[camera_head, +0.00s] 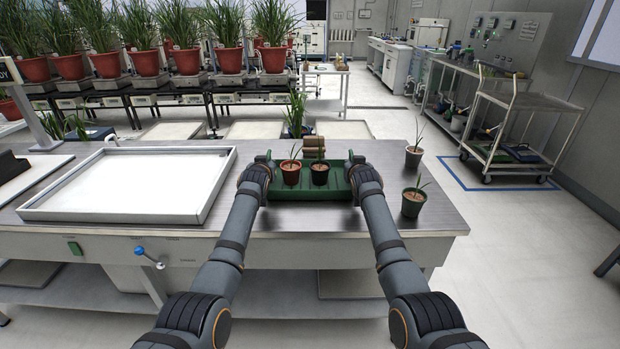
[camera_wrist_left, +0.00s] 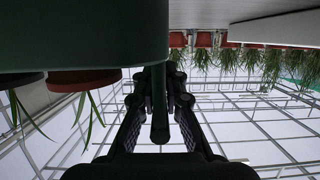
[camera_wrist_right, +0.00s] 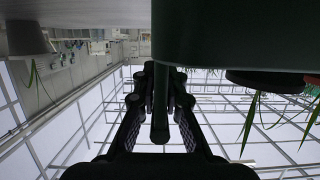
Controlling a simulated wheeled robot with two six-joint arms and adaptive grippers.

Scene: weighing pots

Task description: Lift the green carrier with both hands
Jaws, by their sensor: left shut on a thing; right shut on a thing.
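The green carrier (camera_head: 335,190) is at the right half of the table, with an orange-brown pot (camera_head: 291,174) and a dark pot (camera_head: 320,175) in it, each with a small plant. My left gripper (camera_head: 263,160) is at its left end and my right gripper (camera_head: 356,160) at its right end. In the left wrist view the fingers (camera_wrist_left: 159,100) are closed around a green handle bar beside the carrier wall (camera_wrist_left: 80,30). In the right wrist view the fingers (camera_wrist_right: 160,100) close around the other bar beside the wall (camera_wrist_right: 235,35). I cannot tell whether the carrier's base touches the table.
A large white tray (camera_head: 130,217) fills the table's left side. The bare tabletop (camera_head: 385,155) shows between carrier and pots.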

